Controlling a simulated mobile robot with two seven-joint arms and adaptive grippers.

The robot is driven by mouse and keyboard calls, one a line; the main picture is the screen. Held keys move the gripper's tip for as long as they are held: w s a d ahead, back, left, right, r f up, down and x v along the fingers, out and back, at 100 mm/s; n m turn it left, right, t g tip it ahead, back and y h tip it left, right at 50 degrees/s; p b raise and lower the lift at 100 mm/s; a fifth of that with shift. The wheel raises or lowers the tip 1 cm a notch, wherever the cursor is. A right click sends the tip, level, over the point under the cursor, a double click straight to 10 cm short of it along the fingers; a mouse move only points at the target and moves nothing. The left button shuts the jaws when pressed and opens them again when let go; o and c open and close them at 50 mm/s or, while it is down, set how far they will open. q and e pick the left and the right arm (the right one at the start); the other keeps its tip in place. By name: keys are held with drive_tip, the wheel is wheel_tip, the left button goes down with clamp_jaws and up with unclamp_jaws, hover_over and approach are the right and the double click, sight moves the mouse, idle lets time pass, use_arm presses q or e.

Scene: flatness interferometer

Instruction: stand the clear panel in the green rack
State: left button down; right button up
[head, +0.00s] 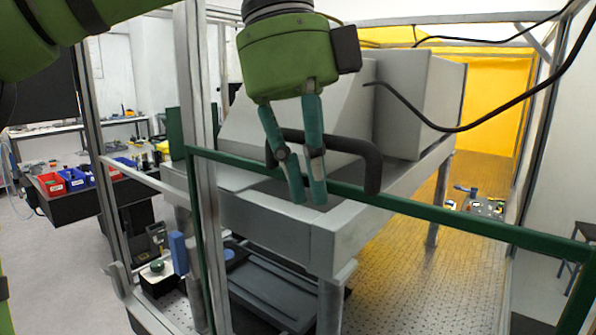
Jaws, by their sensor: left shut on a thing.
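The clear panel (450,217) has a green frame and a see-through middle, and it spans the lower part of the head view. Its top bar slopes down to the right, and its lower edge is out of view. A black handle (373,170) stands at its top bar. My left gripper (307,196) points down from above with its teal fingers shut on this handle. I cannot make out the green rack for certain; a dark green upright piece (175,133) shows behind the metal post at left. My right gripper is not in view.
A large grey machine on a grey table (270,215) stands behind the panel. A metal post (196,120) rises close at left. Black cables (470,127) hang at right. A bench with red and blue bins (50,184) is at far left.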

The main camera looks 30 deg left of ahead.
sight(293, 207)
use_arm(q)
drive_tip(key=shift+w+f, duration=0.2)
drive_tip(key=shift+f, duration=0.25)
drive_tip(key=shift+w+f+b, duration=0.1)
drive_tip(key=shift+f+b, duration=1.15)
drive_tip(key=shift+f, duration=0.95)
drive_tip(key=shift+a+f+b+x, duration=0.1)
drive_tip(key=shift+a+b+x, duration=0.2)
drive_tip(key=shift+b+x, duration=0.7)
drive_tip(key=shift+a+f+b+x, duration=0.1)
drive_tip(key=shift+a+b+x, duration=0.15)
drive_tip(key=shift+b+x, duration=0.8)
drive_tip(key=shift+a+b+x, duration=0.3)
drive_tip(key=shift+b+x, duration=0.25)
drive_tip(key=shift+x, duration=0.9)
drive_tip(key=c, duration=1.2)
unclamp_jaws()
drive_tip(key=v, duration=0.7)
drive_tip(key=shift+r, duration=0.15)
drive_tip(key=shift+v, duration=0.8)
drive_tip(key=shift+s+d, duration=0.15)
drive_tip(key=shift+s, duration=0.15)
